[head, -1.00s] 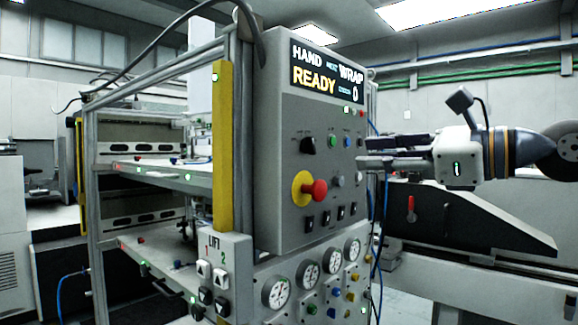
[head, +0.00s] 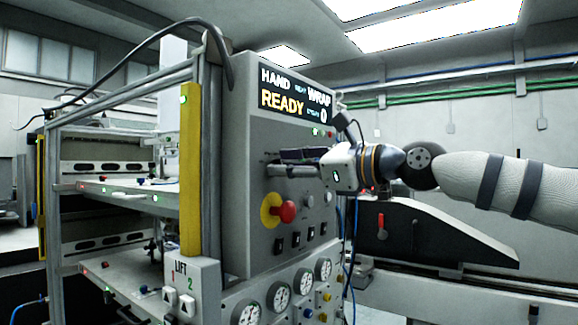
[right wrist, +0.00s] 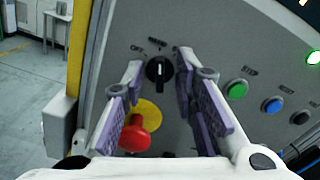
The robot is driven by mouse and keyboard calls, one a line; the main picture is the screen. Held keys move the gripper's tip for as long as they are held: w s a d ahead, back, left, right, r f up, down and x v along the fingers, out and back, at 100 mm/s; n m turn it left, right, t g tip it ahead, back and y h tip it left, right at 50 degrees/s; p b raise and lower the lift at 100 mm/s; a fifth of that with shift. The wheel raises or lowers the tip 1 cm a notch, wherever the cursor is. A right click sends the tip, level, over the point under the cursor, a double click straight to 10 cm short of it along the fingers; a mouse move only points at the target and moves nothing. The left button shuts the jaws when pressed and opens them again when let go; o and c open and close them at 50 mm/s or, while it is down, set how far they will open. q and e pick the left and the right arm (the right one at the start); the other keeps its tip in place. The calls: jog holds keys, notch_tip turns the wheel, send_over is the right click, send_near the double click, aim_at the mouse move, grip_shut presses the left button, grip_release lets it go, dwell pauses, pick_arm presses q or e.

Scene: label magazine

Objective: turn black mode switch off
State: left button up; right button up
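The black mode switch (right wrist: 159,72) is a round knob on the grey control panel (head: 262,130). In the right wrist view its white mark points about straight up, with small labels above and to its left that are too blurred to read surely. My right gripper (head: 276,163) is in front of the panel at the switch's height and covers the switch in the head view. In the right wrist view the two fingers of my right gripper (right wrist: 160,62) are spread, one on each side of the knob, with gaps visible. Contact is not visible. My left gripper is not in view.
A red mushroom button (head: 288,211) on a yellow disc sits just below the switch. Green (right wrist: 237,90) and blue (right wrist: 273,105) buttons lie right of it. A yellow post (head: 191,170) stands left of the panel. A display (head: 295,92) reads READY.

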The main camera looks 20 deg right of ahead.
grip_shut()
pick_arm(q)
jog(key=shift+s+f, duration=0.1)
pick_arm(e)
jog(key=shift+w+f+n+b, duration=0.1)
jog(key=shift+f+n+b, duration=0.15)
jog(key=shift+n+b, duration=0.4)
jog(key=shift+n, duration=0.85)
jog(key=n, duration=0.2)
jog(key=shift+r+n, duration=0.15)
jog(key=shift+n, duration=0.15)
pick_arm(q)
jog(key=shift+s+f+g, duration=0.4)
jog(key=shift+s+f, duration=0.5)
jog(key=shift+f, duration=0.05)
pick_arm(e)
jog(key=shift+s+n, duration=0.2)
jog(key=shift+n, duration=1.3)
